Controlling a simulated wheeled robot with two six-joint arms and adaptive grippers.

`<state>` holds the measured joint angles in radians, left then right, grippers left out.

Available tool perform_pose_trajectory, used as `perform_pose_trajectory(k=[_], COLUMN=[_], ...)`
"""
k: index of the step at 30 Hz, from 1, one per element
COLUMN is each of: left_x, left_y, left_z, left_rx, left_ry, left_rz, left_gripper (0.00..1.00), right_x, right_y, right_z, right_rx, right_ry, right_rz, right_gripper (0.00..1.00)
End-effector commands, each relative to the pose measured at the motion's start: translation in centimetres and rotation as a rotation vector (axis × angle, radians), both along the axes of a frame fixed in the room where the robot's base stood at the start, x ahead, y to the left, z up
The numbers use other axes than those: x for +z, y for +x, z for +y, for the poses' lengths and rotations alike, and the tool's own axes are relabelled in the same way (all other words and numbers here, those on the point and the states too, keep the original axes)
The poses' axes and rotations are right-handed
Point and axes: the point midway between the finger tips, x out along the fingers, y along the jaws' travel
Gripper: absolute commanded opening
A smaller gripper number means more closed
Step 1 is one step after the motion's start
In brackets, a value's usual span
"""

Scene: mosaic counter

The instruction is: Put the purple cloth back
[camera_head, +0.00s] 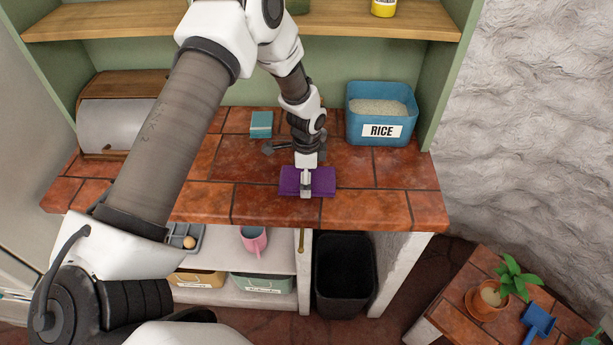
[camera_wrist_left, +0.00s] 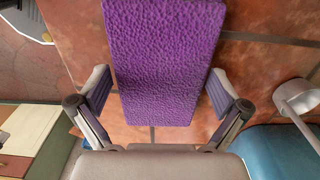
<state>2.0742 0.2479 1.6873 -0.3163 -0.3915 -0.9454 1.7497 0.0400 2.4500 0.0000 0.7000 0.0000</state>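The purple cloth (camera_head: 289,182) is a folded, flat block on the tiled counter near its front edge. I cannot tell whether it rests on the tiles or is just off them. My left gripper (camera_head: 306,181) comes down over its middle, one finger in front of it. In the left wrist view, the gripper (camera_wrist_left: 160,88) has its pads wide apart along the two long edges of the cloth (camera_wrist_left: 164,60). The tips look very close to or touching those edges; whether they grip is not clear. My right gripper is not in view.
A blue rice bin (camera_head: 360,136) stands right of the arm, a teal block (camera_head: 261,120) behind left, and a bread box (camera_head: 108,132) far left. A wooden shelf (camera_head: 345,21) hangs above. A black bin (camera_head: 343,294) sits below the counter. Tiles beside the cloth are clear.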

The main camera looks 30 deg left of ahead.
Motion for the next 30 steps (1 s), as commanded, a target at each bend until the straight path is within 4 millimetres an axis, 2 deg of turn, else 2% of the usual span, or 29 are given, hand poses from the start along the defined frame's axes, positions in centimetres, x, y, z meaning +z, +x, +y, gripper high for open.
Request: perform_pose_trajectory(k=[8, 10, 14, 22, 25, 30], left_x=[0.5, 0.9, 3.4, 10.2, 11.6, 12.4], left_y=[0.0, 0.1, 0.1, 0.1, 0.0, 0.0], left_z=[0.0, 0.0, 0.0, 0.0, 0.0, 0.0], left_rx=[0.0, 0.001, 0.001, 0.001, 0.0, 0.0], left_ry=[0.0, -0.001, -0.001, 0.0, 0.0, 0.0], left_rz=[0.0, -0.003, -0.006, -0.005, -0.002, 0.0], left_gripper=[1.0, 1.0, 1.0, 1.0, 1.0, 1.0], right_x=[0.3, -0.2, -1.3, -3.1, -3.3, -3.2], right_y=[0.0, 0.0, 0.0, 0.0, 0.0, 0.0], right_z=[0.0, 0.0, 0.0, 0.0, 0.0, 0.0], right_rx=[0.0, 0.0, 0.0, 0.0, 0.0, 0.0], right_ry=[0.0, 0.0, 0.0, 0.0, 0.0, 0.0], right_rz=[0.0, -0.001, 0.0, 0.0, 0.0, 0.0], right_gripper=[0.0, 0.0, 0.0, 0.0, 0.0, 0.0])
